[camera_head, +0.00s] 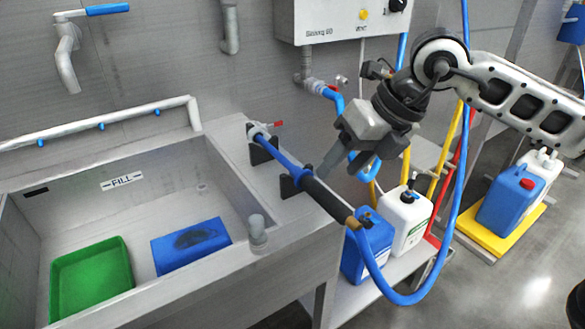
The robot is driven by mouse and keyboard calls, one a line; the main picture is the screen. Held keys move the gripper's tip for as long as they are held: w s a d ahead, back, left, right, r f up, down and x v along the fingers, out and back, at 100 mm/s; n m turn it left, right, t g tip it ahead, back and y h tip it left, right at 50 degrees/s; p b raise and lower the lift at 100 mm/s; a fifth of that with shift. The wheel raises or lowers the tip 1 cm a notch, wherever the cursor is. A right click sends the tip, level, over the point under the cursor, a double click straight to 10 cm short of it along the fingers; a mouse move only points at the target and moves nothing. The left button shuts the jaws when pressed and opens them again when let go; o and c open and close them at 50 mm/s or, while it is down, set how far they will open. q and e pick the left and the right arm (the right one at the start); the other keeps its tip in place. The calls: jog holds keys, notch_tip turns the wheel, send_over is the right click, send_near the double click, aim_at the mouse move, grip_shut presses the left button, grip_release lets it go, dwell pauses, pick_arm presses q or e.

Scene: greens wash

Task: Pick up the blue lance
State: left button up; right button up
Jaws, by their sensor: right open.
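The blue lance (274,152) lies in black holders on the right rim of the sink. It has a black grip (327,199) and a brass-coloured end towards the front, where a blue hose (378,281) appears to join it. My right gripper (326,168) comes in from the upper right. Its fingers point down and left, close to the grip, and it is open. Whether it touches the lance cannot be told from this angle.
The steel sink (262,277) holds a green tray (91,278) and a blue block (191,245). Blue (367,246) and white (405,219) canisters stand right of the lance. A grey control box (320,18) hangs above. The hose loops near my right arm.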

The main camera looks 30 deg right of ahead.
aim_at(322, 187)
jog(key=shift+w+p+x, duration=0.15)
jog(key=shift+p+x, duration=0.1)
jog(key=shift+x, duration=1.45)
jog(key=shift+w+p+x, duration=0.1)
jog(key=shift+p+x, duration=0.1)
jog(key=shift+x, duration=1.5)
jog(key=shift+d+r, duration=0.1)
jog(key=shift+d, duration=0.05)
jog(key=c, duration=0.8)
